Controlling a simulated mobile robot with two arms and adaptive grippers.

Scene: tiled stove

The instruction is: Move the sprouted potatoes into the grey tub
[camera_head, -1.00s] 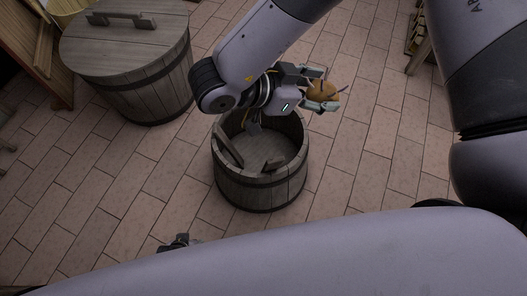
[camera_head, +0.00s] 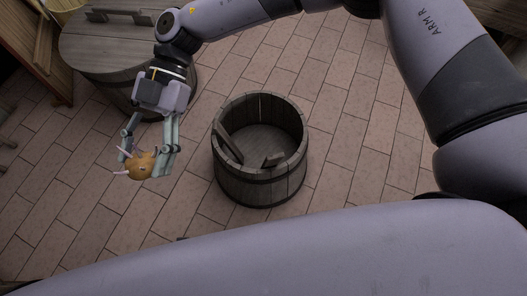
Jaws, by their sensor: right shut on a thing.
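My right gripper (camera_head: 145,158) is shut on a sprouted potato (camera_head: 139,167), brown-orange with pale pinkish sprouts. It holds the potato above the floor, to the left of the grey tub (camera_head: 262,190) in the picture and apart from it. The tub is a round, open, wooden-staved vessel with dark bands, standing near the middle of the view. Its inside floor shows partly, and I see no potato there; the near part is hidden by the wall. My left gripper cannot be made out.
A larger lidded wooden barrel (camera_head: 95,75) stands at the upper left, partly behind my right gripper. Wooden furniture (camera_head: 30,50) is at the left edge. Tiled floor (camera_head: 350,150) is clear right of the tub. My own arm link covers the bottom.

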